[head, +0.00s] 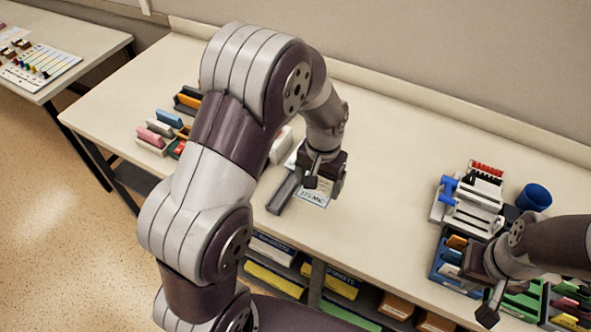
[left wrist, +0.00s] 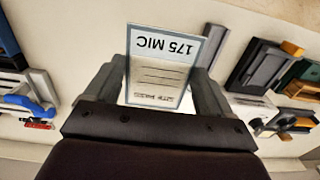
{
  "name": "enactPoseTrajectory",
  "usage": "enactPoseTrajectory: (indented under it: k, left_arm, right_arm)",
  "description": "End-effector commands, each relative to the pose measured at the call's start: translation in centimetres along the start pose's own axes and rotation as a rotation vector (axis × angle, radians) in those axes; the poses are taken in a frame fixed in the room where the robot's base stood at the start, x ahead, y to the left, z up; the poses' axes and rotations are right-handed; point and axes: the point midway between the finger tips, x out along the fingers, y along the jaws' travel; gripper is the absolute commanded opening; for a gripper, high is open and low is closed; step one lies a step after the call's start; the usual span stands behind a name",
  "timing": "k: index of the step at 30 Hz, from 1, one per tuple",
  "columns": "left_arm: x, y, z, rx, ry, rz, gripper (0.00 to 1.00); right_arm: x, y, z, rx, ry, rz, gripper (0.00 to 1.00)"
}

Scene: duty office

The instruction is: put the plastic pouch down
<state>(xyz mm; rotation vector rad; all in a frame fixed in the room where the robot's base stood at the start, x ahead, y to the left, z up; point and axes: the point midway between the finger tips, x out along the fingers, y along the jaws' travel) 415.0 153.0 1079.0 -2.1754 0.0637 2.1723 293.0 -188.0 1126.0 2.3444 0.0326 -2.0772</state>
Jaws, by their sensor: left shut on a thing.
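The plastic pouch (left wrist: 160,65) is a clear sleeve with a grey edge, a white printed sheet and the text "175 MIC". It stands between the two fingers of my left gripper (left wrist: 160,95), which is shut on it. In the head view the pouch (head: 313,196) shows below my left gripper (head: 325,180), over the middle of the worktable (head: 380,215). I cannot tell whether its lower edge touches the table. My right gripper (head: 487,290) is at the lower right, over the front edge near the bins; its finger opening is not clear.
A dark grey long block (head: 283,193) lies just left of the pouch. A white machine with a blue handle (head: 470,203) and a blue cup (head: 534,197) stand at right. Coloured items in trays (head: 160,135) are at left. The table between pouch and machine is clear.

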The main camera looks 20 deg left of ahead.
Motion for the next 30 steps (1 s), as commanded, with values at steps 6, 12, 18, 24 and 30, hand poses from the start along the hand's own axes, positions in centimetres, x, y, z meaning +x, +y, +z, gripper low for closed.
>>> enactPoseTrajectory:
  k: [6,12,18,24,30]
  left_arm:
    - [1.8,-2.9,-0.2,-0.005,-0.006,0.000,0.35]
    - [5.3,-8.4,-1.6,-0.003,-0.004,0.001,0.35]
    - [7.2,-10.6,-2.2,0.002,-0.002,0.001,0.35]
    - [10.6,-10.7,-2.3,0.003,-0.002,0.001,0.35]
    - [11.2,-10.7,-2.3,0.003,0.001,0.000,0.35]
  right_arm:
    - [-1.5,0.0,-0.2,0.000,0.000,0.000,0.00]
    - [-3.3,0.0,-0.4,0.000,0.000,0.000,0.00]
    - [-4.0,0.0,-0.5,0.000,0.000,0.000,0.00]
    - [-5.5,0.0,-0.7,0.000,0.000,0.000,0.00]
    - [-5.3,0.0,-0.6,0.000,0.000,0.000,0.00]
